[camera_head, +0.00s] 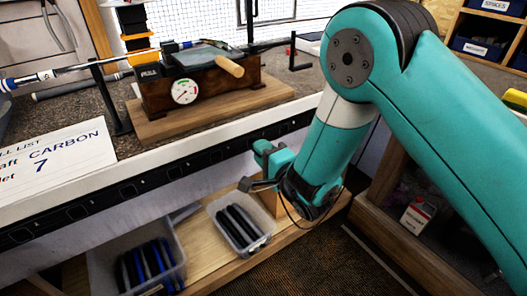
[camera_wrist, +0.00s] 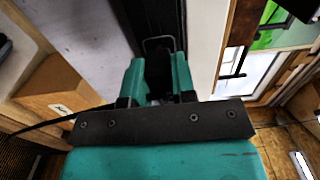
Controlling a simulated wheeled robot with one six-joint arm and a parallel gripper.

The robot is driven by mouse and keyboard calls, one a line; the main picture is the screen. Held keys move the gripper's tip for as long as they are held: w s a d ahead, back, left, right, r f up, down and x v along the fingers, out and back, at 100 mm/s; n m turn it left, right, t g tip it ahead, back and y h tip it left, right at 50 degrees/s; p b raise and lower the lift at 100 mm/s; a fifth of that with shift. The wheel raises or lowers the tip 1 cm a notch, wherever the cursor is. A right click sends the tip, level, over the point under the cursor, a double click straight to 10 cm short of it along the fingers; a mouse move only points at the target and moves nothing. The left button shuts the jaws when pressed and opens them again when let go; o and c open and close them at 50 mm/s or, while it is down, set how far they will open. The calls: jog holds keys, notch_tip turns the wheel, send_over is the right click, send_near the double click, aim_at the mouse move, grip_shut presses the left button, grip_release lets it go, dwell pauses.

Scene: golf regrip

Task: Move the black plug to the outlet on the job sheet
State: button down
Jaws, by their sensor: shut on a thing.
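My gripper (camera_head: 264,168) is at the front of the bench, close to the dark outlet strip (camera_head: 100,203). In the wrist view its teal fingers (camera_wrist: 158,78) are shut on a dark thing that looks like the black plug (camera_wrist: 158,70). The plug is mostly hidden by the fingers, and I cannot tell whether it touches the strip. The strip also shows beyond the fingertips (camera_wrist: 156,18). Several square outlets run along it; their numbers are not readable. The job sheet (camera_head: 60,158) lies on the bench at left, partly cut off, with "CARBON" and "7" readable.
A clear bin (camera_head: 240,228) of dark grips and another bin (camera_head: 145,262) of black and blue grips stand on a low wooden shelf below the strip. A vise with a gauge (camera_head: 186,92) sits on the bench top. A thin black cable (camera_wrist: 60,119) runs beside my gripper.

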jog(key=shift+w+a, duration=0.1)
jog(key=shift+w, duration=0.1)
jog(key=shift+w+a+p, duration=0.2)
jog(key=shift+w+p, duration=0.05)
jog(key=shift+p, duration=0.3)
jog(key=shift+w+a, duration=0.1)
jog(key=shift+w, duration=0.05)
jog(key=c, duration=0.9)
grip_release()
jog(key=shift+o, duration=0.2)
